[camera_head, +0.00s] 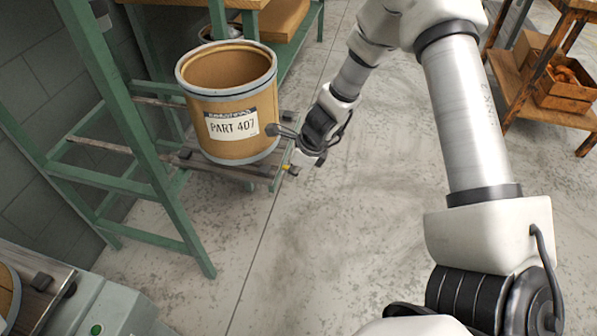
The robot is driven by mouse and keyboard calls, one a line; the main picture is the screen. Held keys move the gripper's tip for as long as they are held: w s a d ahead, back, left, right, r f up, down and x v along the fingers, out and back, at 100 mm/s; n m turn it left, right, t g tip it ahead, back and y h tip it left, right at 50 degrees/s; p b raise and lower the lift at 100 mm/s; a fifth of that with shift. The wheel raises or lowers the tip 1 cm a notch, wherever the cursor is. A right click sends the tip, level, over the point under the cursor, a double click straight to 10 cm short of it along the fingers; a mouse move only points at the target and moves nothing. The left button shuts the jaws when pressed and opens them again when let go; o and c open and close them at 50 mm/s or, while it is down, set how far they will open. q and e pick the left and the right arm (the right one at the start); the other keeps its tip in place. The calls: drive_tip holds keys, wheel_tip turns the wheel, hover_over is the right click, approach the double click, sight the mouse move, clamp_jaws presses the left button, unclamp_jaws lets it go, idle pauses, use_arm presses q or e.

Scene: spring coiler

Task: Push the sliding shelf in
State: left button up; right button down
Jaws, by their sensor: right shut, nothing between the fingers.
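The sliding shelf (222,168) is a low board on rails, pulled out from the green metal rack (168,195). A brown drum (228,95) labelled PART 407 stands upright on it and hides much of its top. My right gripper (272,130) is shut and empty. Its fingertips are at the drum's lower right side, beside the label; I cannot tell whether they touch. My left gripper is not in view.
A green machine (105,310) with a green button is at the lower left. A wooden rack with a crate (566,88) stands at the upper right. The concrete floor (320,230) in the middle is clear. A grey block wall is at the left.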

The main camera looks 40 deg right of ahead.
sight(272, 177)
drive_tip(key=shift+w+a+p, duration=0.75)
drive_tip(key=shift+w+a, duration=0.2)
drive_tip(key=shift+w, duration=0.25)
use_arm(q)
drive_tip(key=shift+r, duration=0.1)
use_arm(e)
drive_tip(key=shift+w+a, duration=0.35)
drive_tip(key=shift+a+r, duration=0.1)
